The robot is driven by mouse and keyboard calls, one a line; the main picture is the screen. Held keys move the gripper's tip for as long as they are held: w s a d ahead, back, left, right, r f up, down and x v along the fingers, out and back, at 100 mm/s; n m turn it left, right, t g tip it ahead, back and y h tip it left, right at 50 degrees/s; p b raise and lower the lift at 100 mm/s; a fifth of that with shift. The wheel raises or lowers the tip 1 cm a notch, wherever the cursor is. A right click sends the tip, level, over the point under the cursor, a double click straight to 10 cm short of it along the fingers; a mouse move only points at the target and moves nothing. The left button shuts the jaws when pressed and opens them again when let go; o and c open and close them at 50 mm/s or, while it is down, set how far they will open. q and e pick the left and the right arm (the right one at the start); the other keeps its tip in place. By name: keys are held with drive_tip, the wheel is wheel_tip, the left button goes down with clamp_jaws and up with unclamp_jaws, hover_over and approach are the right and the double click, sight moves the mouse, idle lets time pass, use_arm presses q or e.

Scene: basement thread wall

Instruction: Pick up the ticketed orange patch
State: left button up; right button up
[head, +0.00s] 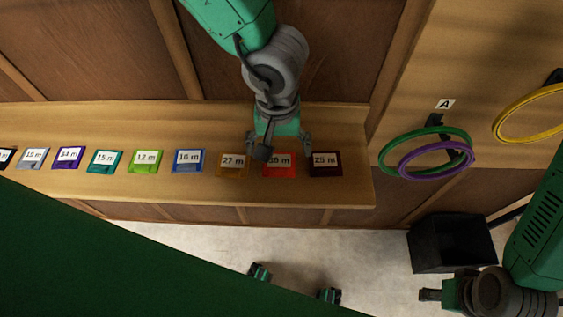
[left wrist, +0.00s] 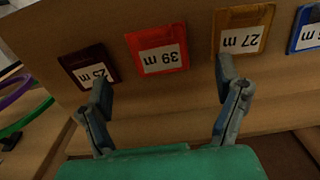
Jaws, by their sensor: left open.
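An orange-brown patch (head: 231,170) with a white ticket reading 27 m lies on the wooden shelf; it also shows at the top of the left wrist view (left wrist: 243,30). Just right of it in the head view is a red-orange patch (head: 279,171) with a ticket, reading 39 m in the left wrist view (left wrist: 157,49). My left gripper (head: 279,149) is open and empty above the shelf. In the left wrist view its fingers (left wrist: 166,82) spread either side of the red-orange patch, apart from it. My right gripper (head: 430,295) is at the lower right, away from the shelf.
A dark maroon patch (head: 325,170), ticketed 25 m, lies near the shelf's right end. Several other ticketed patches, from blue (head: 189,168) leftward, line the shelf (head: 330,192). Green (head: 388,153), purple and yellow loops hang at right, above a black bin (head: 452,249).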

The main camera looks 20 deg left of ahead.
sight(278, 165)
use_arm(q)
drive_tip(key=f, duration=0.4)
drive_tip(key=shift+s+a, duration=0.15)
drive_tip(key=shift+a, duration=0.15)
drive_tip(key=shift+d+f, duration=0.1)
drive_tip(key=shift+f, duration=0.1)
drive_tip(key=shift+d, duration=0.6)
drive_tip(key=c, duration=0.6)
drive_tip(key=shift+a, duration=0.1)
drive_tip(key=shift+c, duration=1)
drive_tip(key=shift+a, duration=0.4)
drive_tip(key=shift+c, duration=0.6)
drive_tip(key=shift+s, duration=0.1)
